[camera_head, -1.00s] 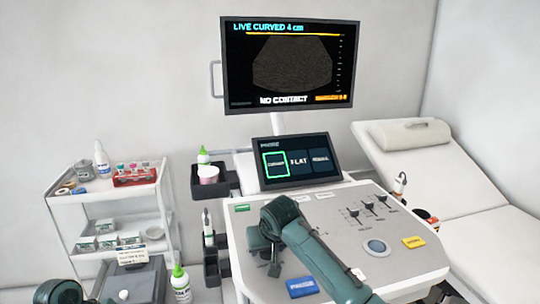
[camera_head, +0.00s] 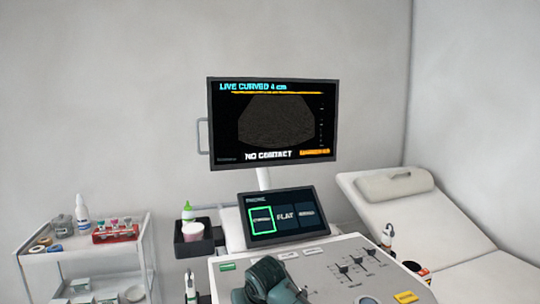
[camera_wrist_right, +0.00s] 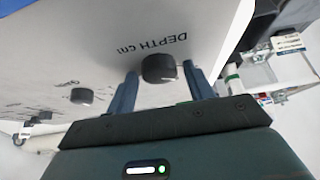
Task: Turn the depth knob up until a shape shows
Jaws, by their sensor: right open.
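The dark depth knob (camera_wrist_right: 159,68) stands on the white panel beside the label "DEPTH cm" in the right wrist view. My right gripper (camera_wrist_right: 160,75) is open, with one finger on each side of the knob. Small gaps show between the fingers and the knob. In the head view my right arm's wrist covers the knob's area at the bottom. The monitor (camera_head: 270,124) reads "LIVE CURVED 4 cm" and "NO CONTACT", with a plain dark grey fan and no clear shape in it. My left gripper is not in view.
A second dark knob (camera_wrist_right: 82,96) sits farther along the panel. The console (camera_head: 330,280) has sliders and a yellow button (camera_head: 405,297). A touch screen (camera_head: 276,217) has its left tile outlined green. A supply cart (camera_head: 85,250) is at left, an exam couch (camera_head: 440,230) at right.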

